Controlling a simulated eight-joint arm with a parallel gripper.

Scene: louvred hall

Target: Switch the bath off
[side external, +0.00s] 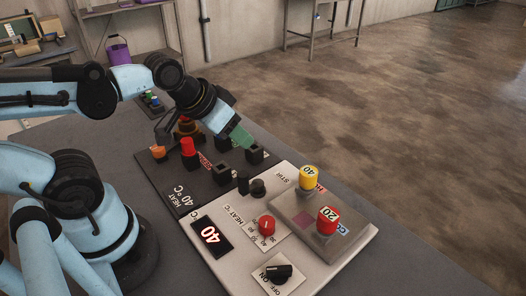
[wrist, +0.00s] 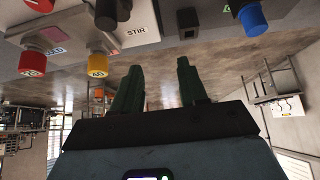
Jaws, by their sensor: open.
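The bath is a pale panel unit (side external: 330,250) at the front right of the bench in the side view. Its display (side external: 211,235) reads a lit red 40. A black rotary switch (side external: 278,272) sits on its ON/OFF plate at the near end; I cannot tell for sure which mark it points to. A red heat dial (side external: 266,225) and a black knob (side external: 258,187) by the STIR label are farther back. My gripper (side external: 241,138) is open and empty, its green fingers above the far end of the units, well away from the switch. The fingers also show in the wrist view (wrist: 157,85).
A yellow cap marked 40 (side external: 309,178) and a red cap marked 20 (side external: 327,220) stand on the bath's grey block. A dark unit (side external: 185,195) with red and black parts adjoins it. A blue cap (wrist: 252,18) shows in the wrist view. Bare grey bench (side external: 345,195) lies right.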

